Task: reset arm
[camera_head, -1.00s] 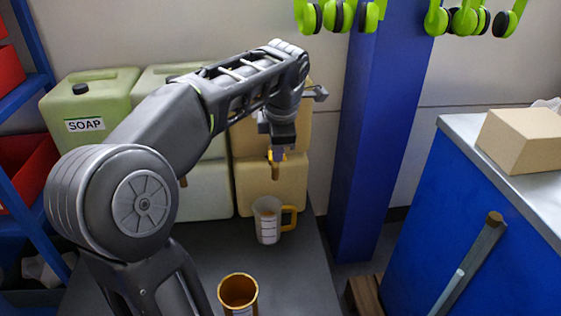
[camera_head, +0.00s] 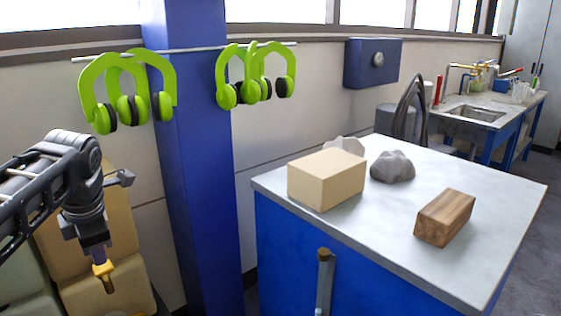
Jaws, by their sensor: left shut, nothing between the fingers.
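My left gripper (camera_head: 107,284) hangs at the lower left of the head view, pointing down, with its arm coming in from the left edge. Its yellow-tipped fingers are shut with nothing between them. It is in front of the beige jerrycans (camera_head: 137,287) and apart from the blue cabinet. My right gripper is out of view. The measuring cups are out of view.
A blue cabinet with a pale top (camera_head: 400,240) fills the right, bearing a cardboard-coloured box (camera_head: 326,180), a grey rock (camera_head: 392,167) and a wooden block (camera_head: 444,218). A blue pillar (camera_head: 200,170) stands left of it. Green earmuffs (camera_head: 128,90) hang from a rail.

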